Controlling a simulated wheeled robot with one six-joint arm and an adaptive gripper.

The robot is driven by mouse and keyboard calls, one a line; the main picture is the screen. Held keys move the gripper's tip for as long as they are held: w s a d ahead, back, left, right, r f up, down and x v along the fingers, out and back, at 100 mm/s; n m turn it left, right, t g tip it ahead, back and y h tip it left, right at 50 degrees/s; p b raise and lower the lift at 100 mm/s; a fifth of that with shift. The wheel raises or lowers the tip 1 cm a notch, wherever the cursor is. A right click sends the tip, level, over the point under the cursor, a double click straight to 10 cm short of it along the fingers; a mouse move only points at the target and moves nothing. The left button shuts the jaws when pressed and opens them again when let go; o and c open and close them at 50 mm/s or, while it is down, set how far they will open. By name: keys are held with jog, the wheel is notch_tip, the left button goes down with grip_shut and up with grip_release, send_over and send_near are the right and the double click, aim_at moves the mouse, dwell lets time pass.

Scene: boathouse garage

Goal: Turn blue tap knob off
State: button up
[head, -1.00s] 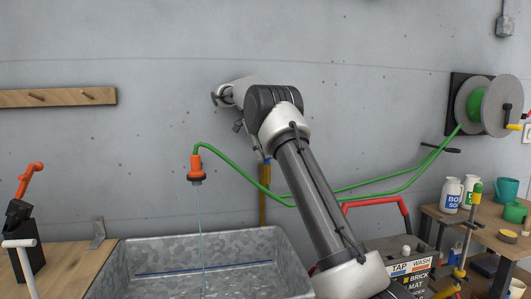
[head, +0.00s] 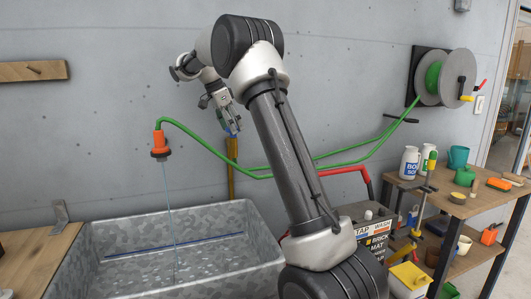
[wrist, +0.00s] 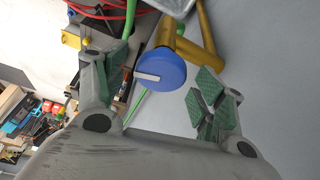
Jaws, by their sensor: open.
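The round blue tap knob (wrist: 161,72) shows in the wrist view, with a white bar marked across its face. It sits on a brass pipe (wrist: 200,42). In the head view only a small blue bit of the knob (head: 234,131) shows, at the top of the upright brass pipe (head: 232,165) on the wall. My gripper (head: 229,124) is open there. In the wrist view its green-padded fingers (wrist: 158,92) lie on either side of the knob, and no finger visibly touches it. A thin stream of water (head: 170,215) falls from the orange hose nozzle (head: 160,145).
A green hose (head: 290,166) runs along the wall to the reel (head: 445,77). A metal basin (head: 255,240) stands below the nozzle. A bench with bottles and tools (head: 460,205) is at the right. The wall above the pipe is bare.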

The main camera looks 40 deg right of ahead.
jog(key=n+t, duration=0.1)
jog(key=n, duration=0.1)
jog(key=n+t, duration=0.1)
jog(key=n, duration=0.2)
jog(key=shift+s, duration=0.2)
jog(key=n, duration=0.2)
jog(key=n+t+y, duration=0.1)
jog(key=n, duration=0.1)
jog(key=shift+d+n+t, duration=0.15)
jog(key=shift+n+t, duration=0.15)
jog(key=n+y, duration=0.1)
jog(key=n, duration=0.1)
jog(key=n+t, duration=0.1)
jog(key=n, duration=0.1)
jog(key=shift+d+n+y, duration=0.1)
jog(key=shift+n+y, duration=0.3)
jog(key=n+y, duration=0.1)
jog(key=n, duration=0.3)
jog(key=shift+d+y, duration=0.1)
jog(key=shift+y, duration=0.3)
jog(key=v, duration=0.8)
jog(key=s+a+f, duration=0.2)
jog(key=s+a, duration=0.1)
jog(key=s, duration=0.7)
jog(key=s+a+f, duration=0.3)
jog(key=s, duration=0.7)
jog(key=s+a+f, duration=0.3)
jog(key=s, duration=0.7)
jog(key=shift+s+n, duration=0.3)
